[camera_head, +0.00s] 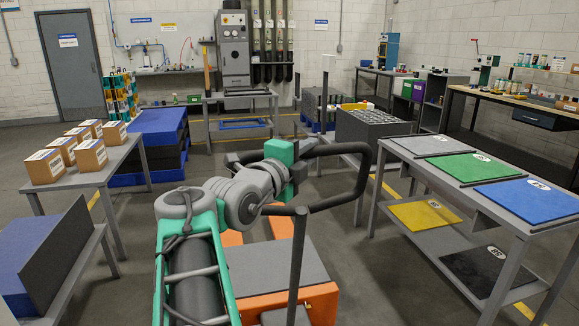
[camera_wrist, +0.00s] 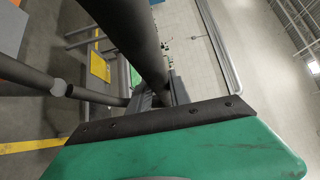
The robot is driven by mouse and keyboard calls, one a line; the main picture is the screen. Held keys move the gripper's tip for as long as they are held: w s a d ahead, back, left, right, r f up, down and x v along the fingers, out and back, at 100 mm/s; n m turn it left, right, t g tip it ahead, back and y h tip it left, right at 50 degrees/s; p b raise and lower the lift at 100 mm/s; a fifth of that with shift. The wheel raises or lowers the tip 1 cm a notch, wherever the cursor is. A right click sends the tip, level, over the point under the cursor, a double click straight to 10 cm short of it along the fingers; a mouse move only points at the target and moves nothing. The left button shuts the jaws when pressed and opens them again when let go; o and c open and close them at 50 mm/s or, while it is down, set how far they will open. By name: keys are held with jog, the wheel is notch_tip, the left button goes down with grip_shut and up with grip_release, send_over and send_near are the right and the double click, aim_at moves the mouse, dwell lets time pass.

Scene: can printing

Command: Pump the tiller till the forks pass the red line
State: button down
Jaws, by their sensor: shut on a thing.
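The tiller (camera_head: 363,178) is a dark grey loop handle on an upright shaft that rises from an orange pallet truck (camera_head: 318,303) in the head view. My gripper (camera_head: 297,168), green and grey, is at the left side of the loop and is shut on it. Its fingertips are mostly hidden. In the wrist view the dark tiller tube (camera_wrist: 135,40) runs close past the green gripper body. The orange forks (camera_head: 282,226) show in part behind my arm, low near the floor. I cannot make out a red line in either view.
A table with grey, green and blue mats (camera_head: 465,166) stands close on the right. A table with cardboard boxes (camera_head: 107,177) stands on the left, with a blue and grey block (camera_head: 75,255) in front. A dark grey crate (camera_head: 365,130) is behind the tiller.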

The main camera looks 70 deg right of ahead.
jog(key=shift+s+a+f+b, duration=0.25)
jog(key=shift+s+a+b, duration=0.15)
jog(key=shift+s+a, duration=0.3)
jog(key=shift+w, duration=0.1)
